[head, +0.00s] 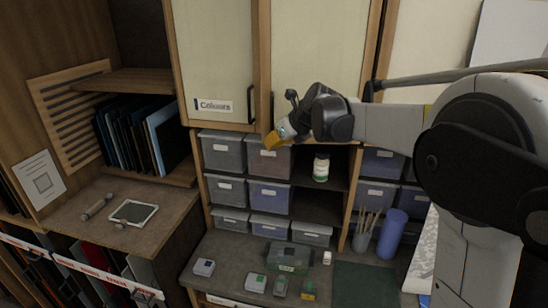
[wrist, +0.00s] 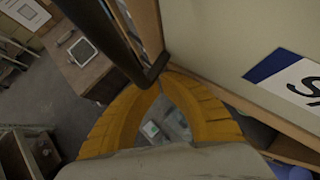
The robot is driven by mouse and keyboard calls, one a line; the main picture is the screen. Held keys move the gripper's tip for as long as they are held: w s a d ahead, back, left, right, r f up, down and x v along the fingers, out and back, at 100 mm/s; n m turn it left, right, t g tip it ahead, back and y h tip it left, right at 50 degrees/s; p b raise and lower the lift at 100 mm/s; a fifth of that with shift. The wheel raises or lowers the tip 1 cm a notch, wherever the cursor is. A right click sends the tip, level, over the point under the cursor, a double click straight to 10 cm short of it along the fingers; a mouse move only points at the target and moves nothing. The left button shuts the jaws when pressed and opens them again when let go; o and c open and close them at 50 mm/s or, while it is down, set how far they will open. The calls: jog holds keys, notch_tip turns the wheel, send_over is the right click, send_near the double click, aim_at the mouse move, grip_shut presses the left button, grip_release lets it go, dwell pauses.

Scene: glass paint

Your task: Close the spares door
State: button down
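The right upper cabinet door (head: 318,45) is a pale panel with a wood frame and a black bar handle (head: 271,105) low on its left side. In the wrist view, this door (wrist: 225,35) carries a white and blue label (wrist: 295,80) whose visible lettering starts with "S". My gripper (head: 273,140) has yellow fingers and is at the handle's lower end. In the wrist view, the fingertips (wrist: 161,84) come together just at the bottom corner of the handle (wrist: 115,40). I see nothing clearly held between them. I cannot tell how far the door stands from its frame.
The left door (head: 215,60) is labelled "Colours". Below are grey bins (head: 222,153) and a white bottle (head: 321,168) on shelves. The bench holds a green box (head: 289,257), small pots, a brush cup (head: 364,235) and a blue cylinder (head: 392,233).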

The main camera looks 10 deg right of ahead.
jog(key=w+d, duration=0.2)
jog(key=w, duration=0.4)
jog(key=shift+w+r, duration=0.2)
dwell(0.4)
